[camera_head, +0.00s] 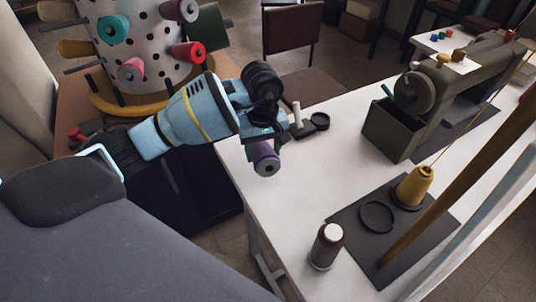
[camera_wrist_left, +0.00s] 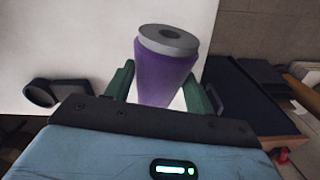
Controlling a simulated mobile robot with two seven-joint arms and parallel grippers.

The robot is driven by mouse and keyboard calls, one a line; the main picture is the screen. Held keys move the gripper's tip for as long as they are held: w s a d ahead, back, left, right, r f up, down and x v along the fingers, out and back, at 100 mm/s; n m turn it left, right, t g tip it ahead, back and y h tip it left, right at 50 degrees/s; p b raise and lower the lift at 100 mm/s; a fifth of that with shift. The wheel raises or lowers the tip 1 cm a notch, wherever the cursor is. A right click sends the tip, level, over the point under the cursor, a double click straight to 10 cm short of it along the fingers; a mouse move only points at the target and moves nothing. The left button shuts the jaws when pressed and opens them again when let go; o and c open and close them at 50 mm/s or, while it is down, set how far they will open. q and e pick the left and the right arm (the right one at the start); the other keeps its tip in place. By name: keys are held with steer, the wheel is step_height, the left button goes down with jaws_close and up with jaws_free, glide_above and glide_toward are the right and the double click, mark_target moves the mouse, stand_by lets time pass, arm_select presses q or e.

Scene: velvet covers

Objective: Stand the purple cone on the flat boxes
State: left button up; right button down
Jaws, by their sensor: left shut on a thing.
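The purple cone (camera_head: 264,157) is in my left gripper (camera_head: 258,134), over the near left edge of the white table in the head view. Its grey end with a dark hole faces the head camera. In the left wrist view the purple cone (camera_wrist_left: 164,76) sits between the two green fingers of my left gripper (camera_wrist_left: 162,92), which are shut on it, its grey end pointing away from the palm. I cannot make out with certainty which things are the flat boxes. My right gripper is not in view.
A spotted drum with colored spools (camera_head: 150,50) stands behind my left arm. Brown boxes (camera_head: 360,20) are far back.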

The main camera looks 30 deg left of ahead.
arm_select(q)
steer(key=shift+w+d, duration=0.15)
steer(key=shift+w, duration=0.25)
steer(key=shift+w, duration=0.1)
steer(key=shift+w+d, duration=0.2)
steer(key=shift+w, duration=0.15)
steer(key=shift+f, duration=1.85)
steer(key=shift+f, duration=0.2)
steer(key=o, duration=1.1)
steer(key=shift+r, duration=0.15)
